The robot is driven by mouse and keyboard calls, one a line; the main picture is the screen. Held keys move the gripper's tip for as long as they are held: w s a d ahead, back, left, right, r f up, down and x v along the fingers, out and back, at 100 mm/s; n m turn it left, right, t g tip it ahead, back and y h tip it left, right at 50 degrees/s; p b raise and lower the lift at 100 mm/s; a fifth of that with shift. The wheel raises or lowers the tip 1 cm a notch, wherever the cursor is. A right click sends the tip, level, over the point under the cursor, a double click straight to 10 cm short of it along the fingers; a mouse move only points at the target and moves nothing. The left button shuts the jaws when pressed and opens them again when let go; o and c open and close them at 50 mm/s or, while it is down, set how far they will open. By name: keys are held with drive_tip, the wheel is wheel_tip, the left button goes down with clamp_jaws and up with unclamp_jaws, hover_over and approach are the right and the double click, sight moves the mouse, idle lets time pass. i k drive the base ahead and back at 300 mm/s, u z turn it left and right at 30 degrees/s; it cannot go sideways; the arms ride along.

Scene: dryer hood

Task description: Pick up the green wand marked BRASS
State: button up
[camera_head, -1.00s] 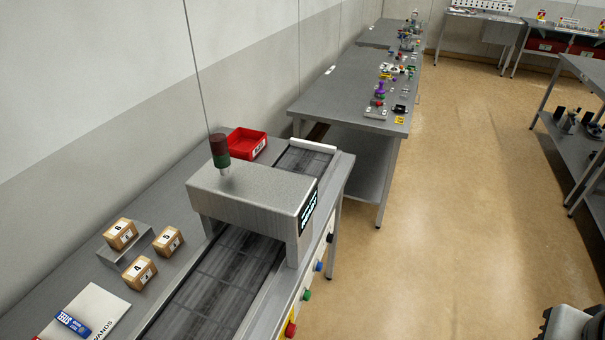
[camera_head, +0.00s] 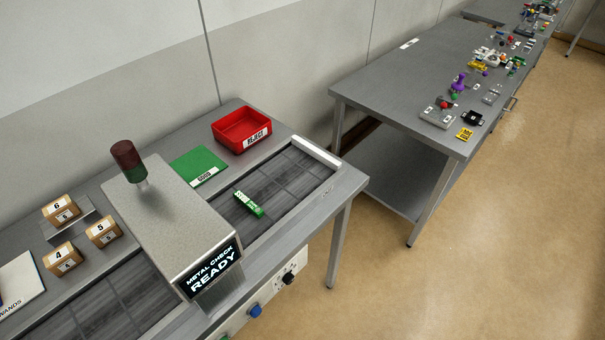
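A small green bar (camera_head: 249,204) with white lettering lies on the dark conveyor belt, past the metal-check hood. Its lettering is too small to read, so I cannot tell whether it says BRASS. It lies flat and slanted, clear of the belt's sides. My gripper is not in this view, and nothing of my arm shows.
The metal-check hood (camera_head: 172,226) spans the belt; its display reads READY. A red bin (camera_head: 241,130) and green mat (camera_head: 198,166) sit behind the belt. Numbered boxes (camera_head: 104,232) and a white wands board (camera_head: 20,283) are left. A cluttered bench (camera_head: 400,80) stands right.

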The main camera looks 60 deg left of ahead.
sight(256, 210)
drive_tip(key=i, duration=0.7)
drive_tip(key=u, duration=0.65)
drive_tip(key=k, duration=0.1)
drive_tip(key=u, duration=2.25)
drive_tip(key=i, duration=1)
drive_tip(key=u, duration=0.1)
